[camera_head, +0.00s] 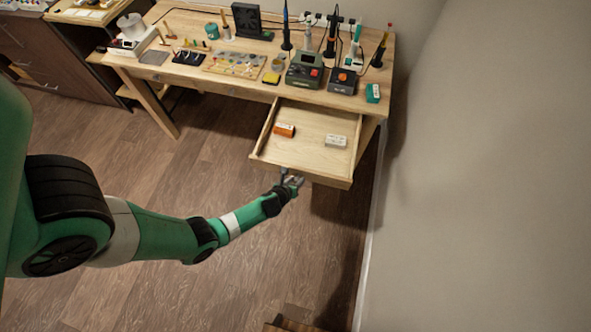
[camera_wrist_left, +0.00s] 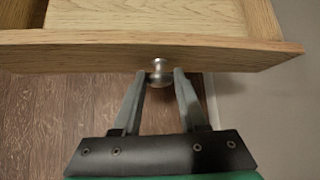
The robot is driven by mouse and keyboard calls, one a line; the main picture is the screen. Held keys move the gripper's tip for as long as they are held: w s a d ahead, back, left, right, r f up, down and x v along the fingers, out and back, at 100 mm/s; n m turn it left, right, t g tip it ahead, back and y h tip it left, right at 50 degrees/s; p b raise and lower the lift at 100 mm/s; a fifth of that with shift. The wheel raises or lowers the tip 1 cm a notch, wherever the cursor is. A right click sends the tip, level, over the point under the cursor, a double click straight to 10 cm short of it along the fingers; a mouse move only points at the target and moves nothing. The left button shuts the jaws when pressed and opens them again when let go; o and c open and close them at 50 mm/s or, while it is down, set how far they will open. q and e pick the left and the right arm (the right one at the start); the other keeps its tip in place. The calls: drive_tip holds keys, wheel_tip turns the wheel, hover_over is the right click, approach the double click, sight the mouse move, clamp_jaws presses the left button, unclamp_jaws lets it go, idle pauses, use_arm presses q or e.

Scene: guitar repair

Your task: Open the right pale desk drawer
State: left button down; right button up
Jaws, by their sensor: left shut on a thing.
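The right pale desk drawer (camera_head: 310,139) is pulled well out from the desk in the head view, with its inside showing. An orange-brown block (camera_head: 284,130) and a white block (camera_head: 336,141) lie in it. My left gripper (camera_head: 295,181) is at the drawer's front. In the left wrist view, the fingers of my left gripper (camera_wrist_left: 159,75) are shut around the round metal knob (camera_wrist_left: 158,70) on the drawer front (camera_wrist_left: 90,55). My right gripper is not in view.
The pale wooden desk (camera_head: 235,88) carries soldering tools, small boxes and several bottles. A wall (camera_head: 480,180) stands close on the right. A dark cabinet (camera_head: 50,55) stands at the far left. The wooden floor (camera_head: 190,170) before the desk is clear.

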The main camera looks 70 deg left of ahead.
use_arm(q)
drive_tip(key=shift+c, duration=2.2)
unclamp_jaws()
drive_tip(key=shift+s+d+r+p, duration=0.15)
drive_tip(key=shift+r+p, duration=0.15)
drive_tip(key=shift+p, duration=0.05)
drive_tip(key=p+v, duration=0.5)
drive_tip(key=v, duration=0.6)
drive_tip(key=shift+p, duration=0.3)
